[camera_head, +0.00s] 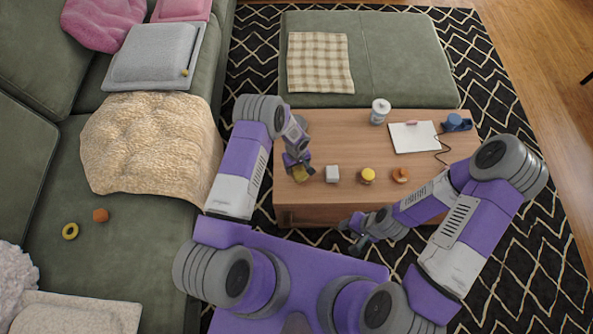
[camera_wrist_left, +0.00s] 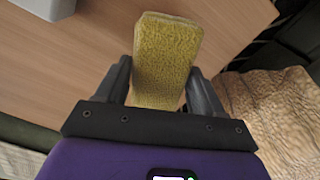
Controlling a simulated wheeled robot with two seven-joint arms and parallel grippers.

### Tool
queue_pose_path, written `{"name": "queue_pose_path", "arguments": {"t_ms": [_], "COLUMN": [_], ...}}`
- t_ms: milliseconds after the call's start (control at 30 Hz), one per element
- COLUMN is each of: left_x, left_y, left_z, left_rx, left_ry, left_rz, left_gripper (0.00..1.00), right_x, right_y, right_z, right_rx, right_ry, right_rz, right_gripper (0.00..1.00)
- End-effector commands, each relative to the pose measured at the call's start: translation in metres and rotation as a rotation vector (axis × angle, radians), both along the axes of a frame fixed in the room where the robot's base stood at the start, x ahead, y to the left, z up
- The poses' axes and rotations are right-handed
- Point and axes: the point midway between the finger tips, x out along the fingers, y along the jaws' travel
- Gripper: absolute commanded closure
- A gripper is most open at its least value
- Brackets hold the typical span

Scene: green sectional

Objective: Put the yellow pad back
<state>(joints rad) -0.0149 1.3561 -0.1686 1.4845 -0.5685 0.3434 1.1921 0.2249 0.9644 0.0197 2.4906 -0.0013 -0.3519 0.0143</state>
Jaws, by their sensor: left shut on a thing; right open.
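The yellow pad (camera_wrist_left: 165,60) is a fuzzy yellow block between the two fingers of my left gripper (camera_wrist_left: 163,85) in the left wrist view. My left gripper is shut on it. In the head view, the pad (camera_head: 300,174) shows below my left gripper (camera_head: 298,166), over the left end of the wooden table (camera_head: 345,133). I cannot tell whether the pad touches the tabletop. My right gripper (camera_head: 352,234) is open and empty near the table's front edge.
On the table stand a grey-white cube (camera_head: 332,174), a yellow-topped item (camera_head: 368,176), an orange-brown item (camera_head: 401,175), a white jar (camera_head: 380,111), a white sheet (camera_head: 413,136) and a blue object (camera_head: 457,122). The green sofa (camera_head: 140,235) is left. The table's middle is clear.

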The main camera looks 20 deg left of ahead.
Motion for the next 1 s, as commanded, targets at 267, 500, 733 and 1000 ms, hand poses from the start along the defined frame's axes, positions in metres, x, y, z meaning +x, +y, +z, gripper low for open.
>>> {"name": "queue_pose_path", "arguments": {"t_ms": [267, 500, 733, 1000], "left_x": [-0.001, 0.000, 0.000, 0.000], "left_y": [0.000, 0.000, 0.000, 0.000], "left_z": [-0.036, -0.035, -0.038, -0.037], "left_rx": [-0.001, 0.000, 0.000, 0.000], "left_ry": [0.002, 0.000, 0.001, 0.001], "left_rz": [0.001, 0.000, 0.000, 0.000], "left_gripper": [0.57, 0.57, 0.20, 0.07], "right_x": [0.000, 0.000, 0.000, 0.000], "right_y": [0.000, 0.000, 0.000, 0.000], "right_z": [-0.013, -0.012, -0.015, -0.015], "right_rx": [0.000, 0.000, 0.000, 0.000], "right_ry": [0.000, 0.000, 0.000, 0.000], "right_rz": [0.000, 0.000, 0.000, 0.000], "right_gripper": [0.57, 0.57, 0.57, 0.57]}}
